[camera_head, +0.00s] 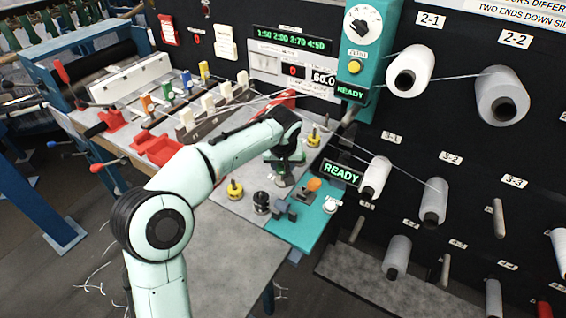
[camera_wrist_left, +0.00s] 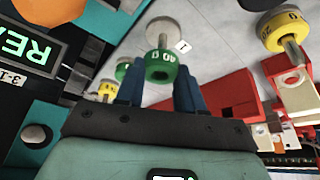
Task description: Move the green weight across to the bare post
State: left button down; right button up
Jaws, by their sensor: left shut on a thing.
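My left gripper (camera_wrist_left: 160,82) is shut on a green weight (camera_wrist_left: 160,65) with pale markings, held between its two blue fingers. Just beyond the weight in the left wrist view is a grey round base with a short post (camera_wrist_left: 162,32), bare where it shows. The weight overlaps the post's end, so I cannot tell whether it is around the post or apart from it. In the head view my left gripper (camera_head: 284,168) is over the grey plate and mostly hidden by its own arm. My right gripper is not in view.
Yellow weights stand at the near left (camera_head: 234,188) and far right (camera_head: 313,132) of the plate. A second green piece (camera_wrist_left: 122,70) shows beside the fingers. The grey tabletop (camera_head: 215,255) in front is clear.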

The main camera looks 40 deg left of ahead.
pick_arm(q)
jog(key=shift+f+b, duration=0.45)
jog(key=shift+f, duration=0.35)
jog(key=c, duration=0.6)
grip_release()
jog(key=shift+r, duration=0.1)
jog(key=p+v, duration=0.1)
jog(key=v, duration=1.2)
jog(key=shift+r+p, duration=0.2)
jog(key=shift+p, duration=0.15)
